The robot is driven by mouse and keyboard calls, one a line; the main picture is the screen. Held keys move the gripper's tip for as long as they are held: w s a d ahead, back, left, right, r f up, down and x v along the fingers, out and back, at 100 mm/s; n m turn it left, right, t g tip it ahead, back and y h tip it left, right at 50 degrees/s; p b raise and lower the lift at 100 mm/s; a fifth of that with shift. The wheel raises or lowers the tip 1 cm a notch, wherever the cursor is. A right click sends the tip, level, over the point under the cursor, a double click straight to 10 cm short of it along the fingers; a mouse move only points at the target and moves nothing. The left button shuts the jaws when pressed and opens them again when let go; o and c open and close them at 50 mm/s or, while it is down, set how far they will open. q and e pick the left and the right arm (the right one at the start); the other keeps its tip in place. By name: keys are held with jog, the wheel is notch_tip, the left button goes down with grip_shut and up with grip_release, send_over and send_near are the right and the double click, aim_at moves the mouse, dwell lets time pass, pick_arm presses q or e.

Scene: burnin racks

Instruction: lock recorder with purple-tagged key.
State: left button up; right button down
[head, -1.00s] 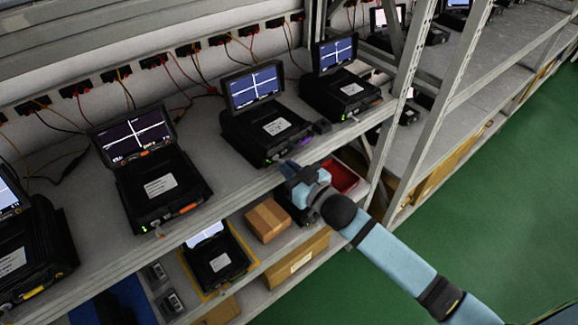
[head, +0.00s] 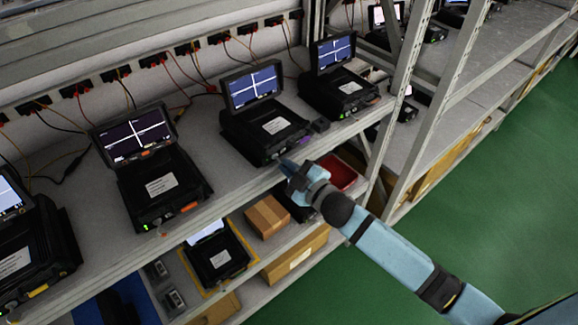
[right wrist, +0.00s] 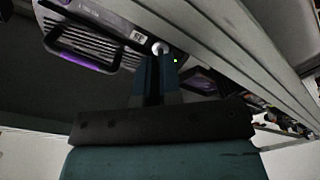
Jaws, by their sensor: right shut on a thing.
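The recorder with a purple mark (head: 303,141) is a black case with a raised lit screen (head: 254,87), on the upper shelf. My right gripper (head: 287,168) is at its front lower edge. In the right wrist view my right gripper (right wrist: 155,78) is shut, its fingertips just below a round silver lock (right wrist: 160,47) on the recorder's front (right wrist: 105,28). A green light shows beside the lock. The key between the fingers is mostly hidden, and I cannot tell how far it sits in the lock. My left gripper is not in view.
Similar recorders stand left (head: 160,185) and right (head: 345,90) on the upper shelf (head: 215,175). A red tray (head: 340,175) and a cardboard box (head: 267,216) sit below. A rack upright (head: 405,100) stands to the right. The green floor is clear.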

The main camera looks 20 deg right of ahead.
jog(key=shift+r, duration=0.1)
dwell(0.5)
jog(key=c, duration=1.3)
grip_release()
jog(key=b+v, duration=0.3)
jog(key=v, duration=1)
jog(key=shift+s+d+b, duration=0.15)
jog(key=shift+s+b, duration=0.15)
jog(key=shift+s, duration=0.05)
